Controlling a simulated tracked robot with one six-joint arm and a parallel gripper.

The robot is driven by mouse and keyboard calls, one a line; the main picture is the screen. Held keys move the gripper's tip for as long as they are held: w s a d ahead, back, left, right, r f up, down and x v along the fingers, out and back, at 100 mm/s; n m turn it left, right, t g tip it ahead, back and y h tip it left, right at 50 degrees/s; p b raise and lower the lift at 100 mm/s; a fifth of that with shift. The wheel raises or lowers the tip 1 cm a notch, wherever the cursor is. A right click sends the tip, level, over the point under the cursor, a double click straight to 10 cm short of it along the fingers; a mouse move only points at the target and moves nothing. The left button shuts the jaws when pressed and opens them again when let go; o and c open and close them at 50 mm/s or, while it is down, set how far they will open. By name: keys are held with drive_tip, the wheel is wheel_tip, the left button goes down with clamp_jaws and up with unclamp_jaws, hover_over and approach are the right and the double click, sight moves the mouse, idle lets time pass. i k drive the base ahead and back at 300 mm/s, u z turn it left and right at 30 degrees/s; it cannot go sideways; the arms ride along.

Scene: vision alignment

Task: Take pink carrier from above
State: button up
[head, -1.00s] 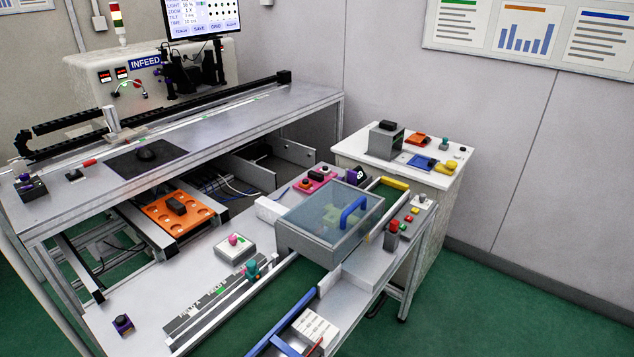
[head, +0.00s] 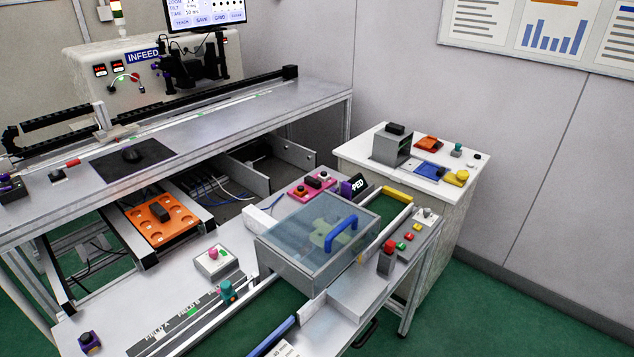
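The pink carrier (head: 298,192) is a flat pink plate on the lower grey bench, behind the clear-lidded box and left of a dark purple block. It carries a black knob near its middle and small coloured parts, one of them orange. Its top is open to view from above, and nothing lies over it. My gripper is not in view.
A clear-lidded box (head: 292,262) with a blue handle (head: 341,233) stands just in front of the carrier. An orange carrier (head: 146,214) sits at left. The raised bench (head: 215,127) is behind. A white side table (head: 364,163) stands at right.

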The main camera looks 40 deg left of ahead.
sight(315, 188)
drive_tip(key=z, duration=0.05)
drive_tip(key=i, duration=2.65)
drive_tip(key=u, duration=2.7)
